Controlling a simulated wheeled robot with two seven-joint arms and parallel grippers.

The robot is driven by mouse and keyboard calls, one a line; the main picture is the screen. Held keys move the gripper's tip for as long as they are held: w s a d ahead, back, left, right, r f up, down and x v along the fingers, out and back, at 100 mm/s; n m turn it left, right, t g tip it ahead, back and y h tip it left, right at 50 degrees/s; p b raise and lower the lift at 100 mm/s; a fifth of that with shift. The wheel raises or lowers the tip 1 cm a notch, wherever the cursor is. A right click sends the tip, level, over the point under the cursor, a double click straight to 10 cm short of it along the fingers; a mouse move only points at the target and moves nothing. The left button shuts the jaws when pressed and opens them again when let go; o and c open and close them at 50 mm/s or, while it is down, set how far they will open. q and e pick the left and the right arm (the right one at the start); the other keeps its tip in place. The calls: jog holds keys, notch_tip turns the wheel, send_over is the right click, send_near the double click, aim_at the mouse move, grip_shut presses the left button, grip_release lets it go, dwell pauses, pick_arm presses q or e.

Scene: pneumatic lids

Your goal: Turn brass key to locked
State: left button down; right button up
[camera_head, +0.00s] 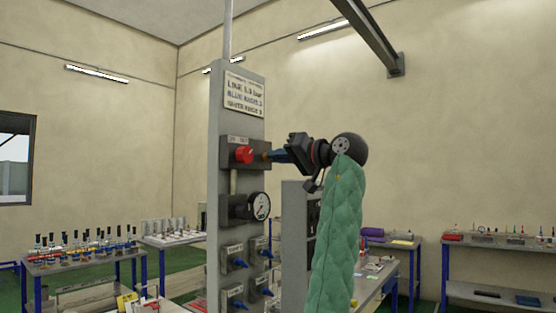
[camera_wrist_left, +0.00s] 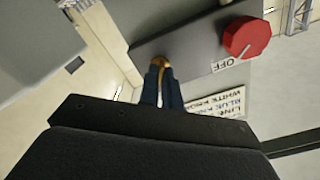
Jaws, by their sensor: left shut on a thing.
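The brass key (camera_head: 266,155) is on the upper switch box of an upright grey panel (camera_head: 216,200), just right of a red knob (camera_head: 244,154). My left gripper (camera_head: 271,155) comes to it from the right and is shut on the key. In the left wrist view a bit of brass key (camera_wrist_left: 159,61) shows at the tips of my blue left fingers (camera_wrist_left: 162,78). The fingers hide most of the key, so its turn position cannot be read. The red knob (camera_wrist_left: 247,37) is beside it, with an "OFF" label. My right gripper is out of view.
A round gauge (camera_head: 260,206) sits below the switch box, with several blue-handled valves (camera_head: 240,264) lower down. A sign (camera_head: 244,94) is at the panel top. Benches with small items stand left (camera_head: 82,258) and right (camera_head: 500,246).

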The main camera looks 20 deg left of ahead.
pick_arm(q)
jog(key=shift+r+m, duration=0.1)
jog(key=shift+m, duration=0.6)
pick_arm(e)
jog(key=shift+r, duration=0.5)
pick_arm(q)
jog(key=c, duration=1.6)
grip_release()
jog(key=shift+d, duration=0.15)
